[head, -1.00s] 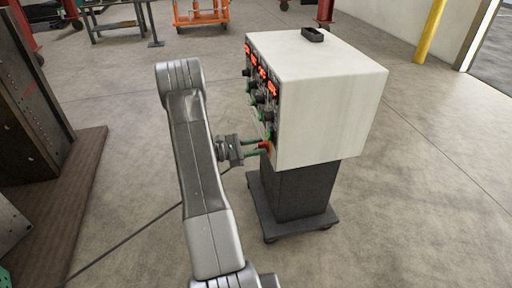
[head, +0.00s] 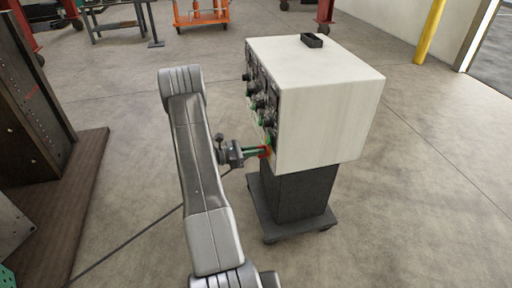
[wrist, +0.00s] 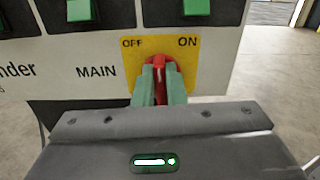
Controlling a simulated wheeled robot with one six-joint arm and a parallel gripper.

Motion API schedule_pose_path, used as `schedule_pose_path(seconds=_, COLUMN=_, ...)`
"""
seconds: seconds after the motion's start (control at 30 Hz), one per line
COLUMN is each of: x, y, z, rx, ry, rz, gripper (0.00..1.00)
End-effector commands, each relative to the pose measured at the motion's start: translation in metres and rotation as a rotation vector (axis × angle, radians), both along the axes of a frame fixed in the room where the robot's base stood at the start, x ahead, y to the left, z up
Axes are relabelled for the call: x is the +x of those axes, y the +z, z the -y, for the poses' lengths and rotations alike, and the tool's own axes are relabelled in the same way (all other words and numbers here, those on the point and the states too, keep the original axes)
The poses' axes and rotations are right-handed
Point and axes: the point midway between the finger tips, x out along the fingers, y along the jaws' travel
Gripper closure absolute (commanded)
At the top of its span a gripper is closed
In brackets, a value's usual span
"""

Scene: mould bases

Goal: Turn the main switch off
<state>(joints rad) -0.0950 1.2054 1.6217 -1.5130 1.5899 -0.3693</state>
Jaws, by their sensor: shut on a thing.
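The red main switch (wrist: 160,68) sits on a yellow plate (wrist: 190,66) marked OFF at left and ON at right, beside the word MAIN. Its white mark points about upward in the wrist view. My gripper (wrist: 160,86) is shut on the switch, one green finger on each side; the fingers partly hide it. In the head view my gripper (head: 258,152) reaches from the left to the lower front of the white controller cabinet (head: 325,105). The red switch (head: 266,152) shows small there. The cabinet's displays look dark.
Two green buttons (wrist: 80,10) (wrist: 196,8) sit above the plate. The cabinet stands on a dark wheeled pedestal (head: 300,193), with a small black tray (head: 312,40) on top. Dark mould blocks (head: 35,110) stand at left. Floor at right is clear.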

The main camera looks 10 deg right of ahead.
Motion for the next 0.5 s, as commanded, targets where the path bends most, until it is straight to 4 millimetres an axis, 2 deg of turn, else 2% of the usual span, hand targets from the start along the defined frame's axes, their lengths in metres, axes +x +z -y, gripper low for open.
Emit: schedule_pose_path(seconds=0.5, x=0.0051, y=0.0004, z=-0.0004, rx=-0.015, ry=0.0, rz=-0.471, gripper=1.0)
